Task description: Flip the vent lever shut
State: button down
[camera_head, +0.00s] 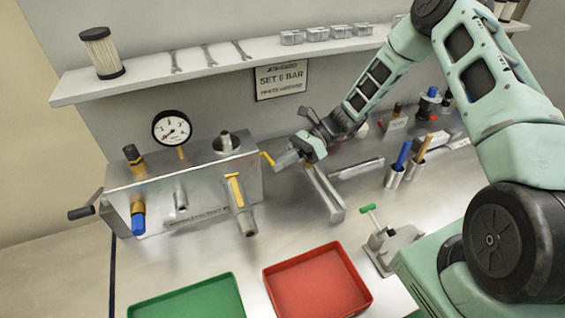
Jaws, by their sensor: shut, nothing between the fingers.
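A metal pneumatic box (213,178) stands on the bench at the left. On its front is a valve with a yellow lever (235,190), lying roughly along the valve body. A second, small yellow lever (267,159) sticks out at the box's right side. No readable label shows which of the two is the vent lever. My gripper (284,161) is shut and empty, just right of the small yellow lever. I cannot tell whether they touch.
A gauge (171,128) stands on the box, and a blue-handled fitting (138,216) is on its front left. A green tray (190,300) and a red tray (318,284) lie in front. A shelf (220,62) runs behind. A green-handled clamp (379,233) stands right.

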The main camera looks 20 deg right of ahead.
jog(key=w+r+m+g, duration=0.1)
jog(key=m, duration=0.1)
jog(key=w+r+m+g+y, duration=0.1)
jog(key=r+m, duration=0.1)
jog(key=m, duration=0.1)
jog(key=w+r+m+g, duration=0.1)
jog(key=m, duration=0.1)
jog(key=shift+r+y+p, duration=0.15)
jog(key=shift+y+p, duration=0.15)
jog(key=shift+p, duration=0.05)
